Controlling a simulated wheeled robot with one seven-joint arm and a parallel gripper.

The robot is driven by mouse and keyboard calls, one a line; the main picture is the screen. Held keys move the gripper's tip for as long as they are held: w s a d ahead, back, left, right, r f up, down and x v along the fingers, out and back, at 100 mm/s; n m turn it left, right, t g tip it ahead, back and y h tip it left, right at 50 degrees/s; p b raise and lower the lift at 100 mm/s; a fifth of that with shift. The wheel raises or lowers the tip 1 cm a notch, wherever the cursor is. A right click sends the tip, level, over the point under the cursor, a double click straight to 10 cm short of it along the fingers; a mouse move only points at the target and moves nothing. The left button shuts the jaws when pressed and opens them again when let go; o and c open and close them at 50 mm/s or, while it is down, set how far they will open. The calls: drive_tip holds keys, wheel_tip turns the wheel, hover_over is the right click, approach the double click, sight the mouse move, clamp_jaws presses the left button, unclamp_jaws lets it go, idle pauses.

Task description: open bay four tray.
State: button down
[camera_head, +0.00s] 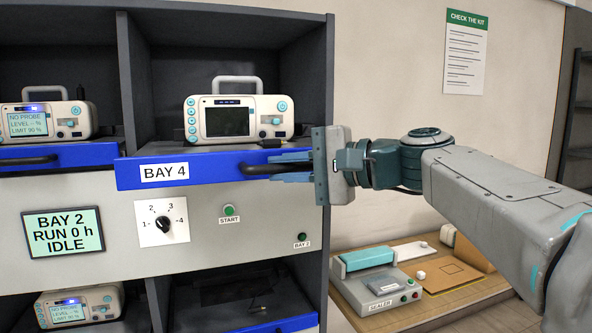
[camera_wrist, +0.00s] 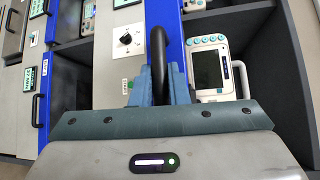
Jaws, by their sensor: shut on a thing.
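The bay four tray (camera_head: 214,172) has a blue front with a white "BAY 4" label and a dark handle (camera_head: 259,169). The tray front stands out a little beyond the grey panel below it. A monitor (camera_head: 236,117) with a dark screen and a carry handle sits on the tray; it also shows in the wrist view (camera_wrist: 209,68). My gripper (camera_head: 290,168) reaches in from the right, with its blue fingers shut on the handle. In the wrist view the black handle (camera_wrist: 158,62) rises between the fingers.
The panel below holds a display (camera_head: 63,232) reading "BAY 2 RUN 0 h IDLE", a dial (camera_head: 163,225) and a green start button (camera_head: 229,210). Another blue tray (camera_head: 60,156) with a monitor (camera_head: 45,119) is at left. A sealer (camera_head: 373,284) stands on a bench at lower right.

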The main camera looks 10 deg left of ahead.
drive_tip(key=shift+f, duration=0.15)
drive_tip(key=c, duration=1.7)
unclamp_jaws()
drive_tip(key=shift+w+a, duration=0.1)
drive_tip(key=b+v, duration=0.2)
drive_tip(key=v, duration=1.2)
drive_tip(key=s+d+f+n+h, duration=0.1)
drive_tip(key=s+d+f+h, duration=0.2)
drive_tip(key=f, duration=1)
drive_tip(key=s+d+f+n+g+h, duration=0.1)
drive_tip(key=s+f+h, duration=0.4)
drive_tip(key=f, duration=0.9)
drive_tip(key=s+d+f+n+g+h, duration=0.1)
drive_tip(key=s+d+f+n+h, duration=0.2)
drive_tip(key=f+h, duration=0.4)
wheel_tip(320, 180, down, 7)
drive_tip(key=shift+s+d+f+h, duration=0.15)
drive_tip(key=shift+s+d+h, duration=0.15)
drive_tip(key=shift+s+d, duration=0.55)
